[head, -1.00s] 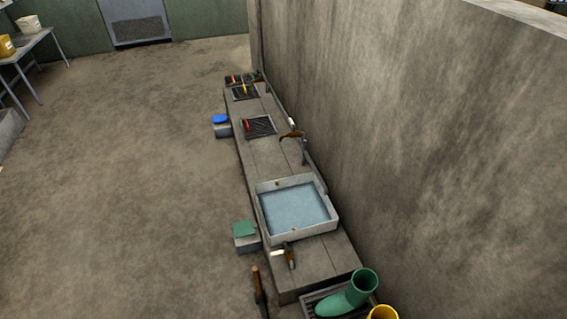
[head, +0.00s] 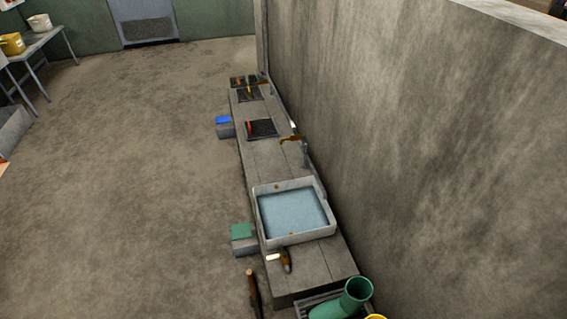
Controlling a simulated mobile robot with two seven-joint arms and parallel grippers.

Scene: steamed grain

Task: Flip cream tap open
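A tap (head: 292,139) with a brown spout and a small pale cream lever stands on a grey post by the wall, behind the basin. A second brown fitting (head: 286,261) with a cream part (head: 274,257) is at the bench's near end, in front of the basin. Its cream part points left. The view is too small to tell which is the cream tap, or whether either is open. Neither of my grippers shows in the head view.
A square basin (head: 328,229) of water sits on the long concrete bench (head: 310,268) along the wall. A brown-handled tool (head: 252,285) is beside the bench. Open floor (head: 130,200) lies left.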

